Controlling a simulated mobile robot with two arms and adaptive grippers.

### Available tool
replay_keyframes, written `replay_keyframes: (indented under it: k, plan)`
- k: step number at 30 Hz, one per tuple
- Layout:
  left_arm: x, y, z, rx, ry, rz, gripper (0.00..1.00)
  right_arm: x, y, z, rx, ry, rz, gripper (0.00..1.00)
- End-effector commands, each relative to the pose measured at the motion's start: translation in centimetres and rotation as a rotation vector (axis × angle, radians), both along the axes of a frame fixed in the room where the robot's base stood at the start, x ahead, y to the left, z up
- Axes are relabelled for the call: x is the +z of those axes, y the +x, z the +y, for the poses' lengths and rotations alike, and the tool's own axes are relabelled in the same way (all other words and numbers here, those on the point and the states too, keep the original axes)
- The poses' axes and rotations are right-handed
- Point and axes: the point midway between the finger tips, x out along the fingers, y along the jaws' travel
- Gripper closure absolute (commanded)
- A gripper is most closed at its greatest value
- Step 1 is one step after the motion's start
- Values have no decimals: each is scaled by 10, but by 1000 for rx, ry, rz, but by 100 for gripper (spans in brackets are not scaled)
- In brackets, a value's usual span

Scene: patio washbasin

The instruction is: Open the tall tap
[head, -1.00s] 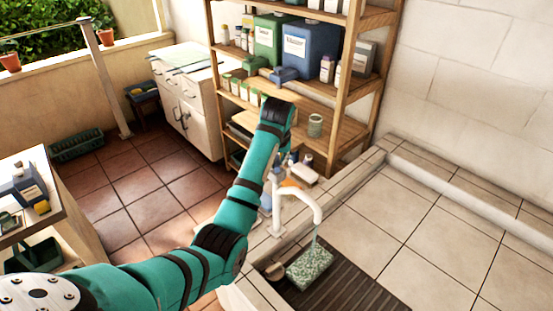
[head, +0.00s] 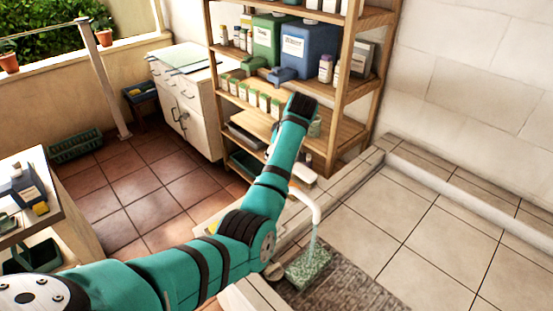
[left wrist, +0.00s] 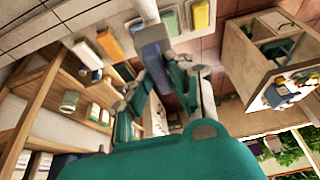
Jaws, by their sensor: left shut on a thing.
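The tall tap (head: 310,200) is white, with a curved spout over the basin; my left arm hides its base and handle in the head view. A pale stream of water (head: 315,236) runs from the spout onto a green speckled sponge (head: 308,268). A white post, seemingly the tap's (left wrist: 204,95), runs past my fingers in the left wrist view. My left gripper (left wrist: 157,75) is closed around a part at the tap, seemingly its handle; the contact is partly hidden. A blue-grey piece (left wrist: 155,60) shows between its fingers. My right gripper is out of view.
A wooden shelf (head: 345,110) with canisters and bottles stands behind the tap. An orange item (left wrist: 110,45) and a white one (left wrist: 88,55) lie near the gripper.

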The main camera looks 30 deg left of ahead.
Motion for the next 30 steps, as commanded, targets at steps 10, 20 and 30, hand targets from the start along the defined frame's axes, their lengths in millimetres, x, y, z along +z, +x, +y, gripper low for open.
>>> replay_keyframes:
  k: [10, 20, 30]
  plan:
    - [2, 1, 1, 34, 0, -6, 100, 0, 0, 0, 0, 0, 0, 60]
    - [2, 1, 1, 32, 0, -6, 71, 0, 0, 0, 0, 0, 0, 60]
    - [1, 0, 0, 31, -1, -2, 61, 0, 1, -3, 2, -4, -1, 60]
